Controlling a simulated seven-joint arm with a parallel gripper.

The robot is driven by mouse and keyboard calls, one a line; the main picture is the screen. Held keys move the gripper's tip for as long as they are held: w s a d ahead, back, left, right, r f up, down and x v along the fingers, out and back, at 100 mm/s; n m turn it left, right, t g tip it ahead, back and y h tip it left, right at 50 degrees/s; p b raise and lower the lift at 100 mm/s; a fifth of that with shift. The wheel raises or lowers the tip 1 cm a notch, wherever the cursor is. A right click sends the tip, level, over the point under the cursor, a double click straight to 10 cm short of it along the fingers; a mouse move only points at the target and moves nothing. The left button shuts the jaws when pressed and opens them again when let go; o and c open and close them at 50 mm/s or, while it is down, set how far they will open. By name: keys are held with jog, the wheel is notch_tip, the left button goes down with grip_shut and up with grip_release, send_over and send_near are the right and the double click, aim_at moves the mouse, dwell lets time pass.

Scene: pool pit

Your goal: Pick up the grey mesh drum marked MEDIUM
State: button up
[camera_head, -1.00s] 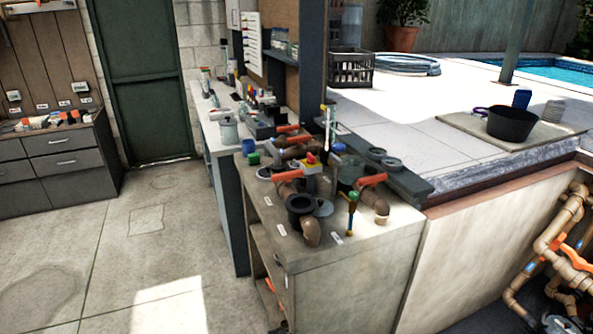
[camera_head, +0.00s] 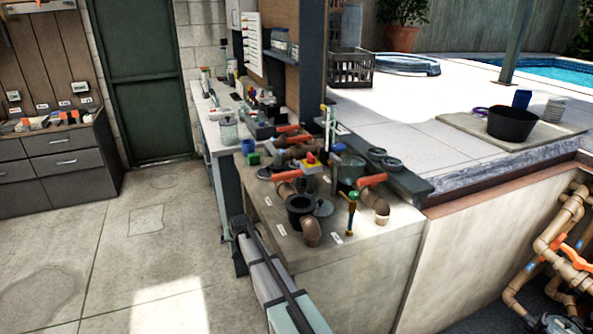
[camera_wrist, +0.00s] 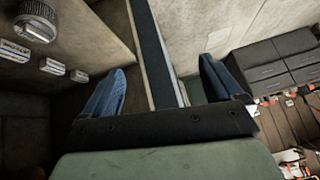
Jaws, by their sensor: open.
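My gripper (camera_wrist: 165,75) is in the wrist view, with its two blue fingers wide apart and nothing held between them. A grey, round, ribbed thing (camera_wrist: 37,18) at the top left of the wrist view may be the mesh drum. It is partly cut off by the frame edge, stands apart from the fingers and lies beyond the left one. White labels (camera_wrist: 52,66) line the surface beside it, too small to read. I cannot make out the word MEDIUM in either view, and cannot pick out the drum for certain in the head view.
In the head view, the bench (camera_head: 262,215) bears pipe fittings, a black flanged fitting (camera_head: 299,207) and a green-topped tool (camera_head: 352,212). My arm lies along the bench's left side. The floor (camera_head: 110,270) left of it is clear. Drawers (camera_wrist: 270,70) show right in the wrist view.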

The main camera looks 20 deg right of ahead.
jog(key=w+d+r+t, duration=0.1)
jog(key=w+r, duration=0.4)
jog(key=r, duration=0.4)
jog(key=w+d+r+t, duration=0.1)
jog(key=w+r+t, duration=0.1)
jog(key=w+r, duration=0.6)
jog(key=w+d+r+t, duration=0.1)
jog(key=w+r, duration=0.2)
jog(key=r, duration=0.8)
notch_tip(320, 180, up, 8)
jog(key=n+g, duration=0.2)
jog(key=g, duration=0.8)
send_over(296, 166)
jog(key=d, duration=0.2)
jog(key=shift+h, duration=0.3)
jog(key=f, duration=0.2)
jog(key=w+f, duration=0.1)
jog(key=f, duration=0.4)
jog(key=shift+w+a+f, duration=0.15)
jog(key=shift+f, duration=0.25)
jog(key=shift+w+a+f, duration=0.1)
jog(key=shift+w+f, duration=0.05)
jog(key=shift+f, duration=0.75)
jog(key=shift+w+a+f, duration=0.1)
jog(key=shift+a+f, duration=0.05)
jog(key=shift+f, duration=0.7)
jog(key=shift+w+a+f, duration=0.1)
jog(key=shift+w+f, duration=0.05)
jog(key=shift+f, duration=0.75)
